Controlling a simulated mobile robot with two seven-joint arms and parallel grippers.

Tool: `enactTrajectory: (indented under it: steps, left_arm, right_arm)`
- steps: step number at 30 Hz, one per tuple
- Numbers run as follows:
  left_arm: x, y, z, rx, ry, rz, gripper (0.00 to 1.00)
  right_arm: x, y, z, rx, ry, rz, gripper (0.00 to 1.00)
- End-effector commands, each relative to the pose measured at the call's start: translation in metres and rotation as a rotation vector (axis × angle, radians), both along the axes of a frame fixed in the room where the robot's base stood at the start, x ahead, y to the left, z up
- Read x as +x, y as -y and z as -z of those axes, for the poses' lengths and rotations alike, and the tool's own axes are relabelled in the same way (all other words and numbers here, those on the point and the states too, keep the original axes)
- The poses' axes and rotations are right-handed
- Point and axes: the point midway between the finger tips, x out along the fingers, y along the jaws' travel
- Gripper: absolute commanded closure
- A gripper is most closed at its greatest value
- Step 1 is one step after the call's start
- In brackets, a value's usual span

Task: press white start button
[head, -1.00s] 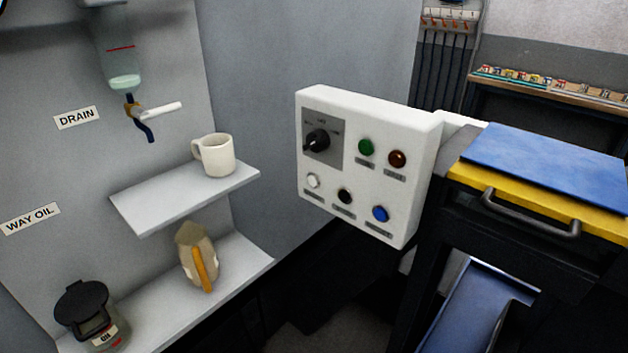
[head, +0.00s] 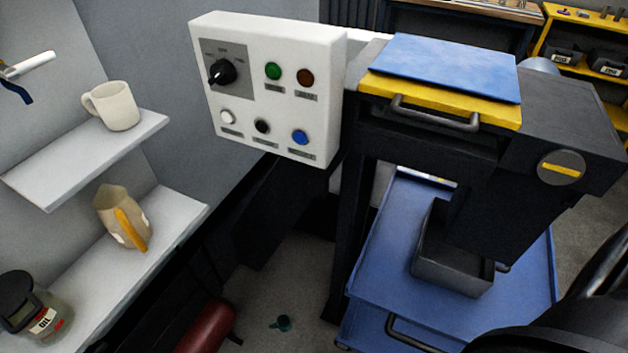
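The white start button (head: 228,117) is a small round button at the lower left of a white control box (head: 270,60). A black button (head: 262,126) and a blue button (head: 300,137) sit to its right in the same row. Above are a black rotary knob (head: 222,72), a green button (head: 273,71) and a dark red-brown button (head: 306,77). Nothing covers the white button. Neither of my grippers shows in the head view.
Shelves at left hold a mug (head: 112,105), a beige jug (head: 122,217) and an oil jar (head: 36,309). Right of the box stands a black machine with a blue-topped yellow drawer (head: 445,68), above a blue cart (head: 385,270). A red cylinder (head: 208,328) is low in front.

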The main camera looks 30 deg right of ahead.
Motion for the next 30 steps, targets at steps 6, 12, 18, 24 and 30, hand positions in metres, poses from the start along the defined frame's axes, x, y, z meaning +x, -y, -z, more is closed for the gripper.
enactTrajectory:
  steps: [6,12,18,24,30]
  left_arm:
    - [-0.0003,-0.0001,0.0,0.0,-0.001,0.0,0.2]
    - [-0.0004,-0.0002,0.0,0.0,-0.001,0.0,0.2]
    - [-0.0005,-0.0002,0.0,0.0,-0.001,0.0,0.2]
    - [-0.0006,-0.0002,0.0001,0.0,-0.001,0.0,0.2]
    - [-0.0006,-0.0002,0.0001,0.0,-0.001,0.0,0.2]
  right_arm:
    - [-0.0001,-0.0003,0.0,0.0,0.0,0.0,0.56]
    - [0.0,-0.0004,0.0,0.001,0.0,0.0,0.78]
    - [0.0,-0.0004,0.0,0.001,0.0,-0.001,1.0]
    - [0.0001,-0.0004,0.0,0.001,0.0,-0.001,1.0]
    - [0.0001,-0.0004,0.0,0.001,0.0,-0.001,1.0]
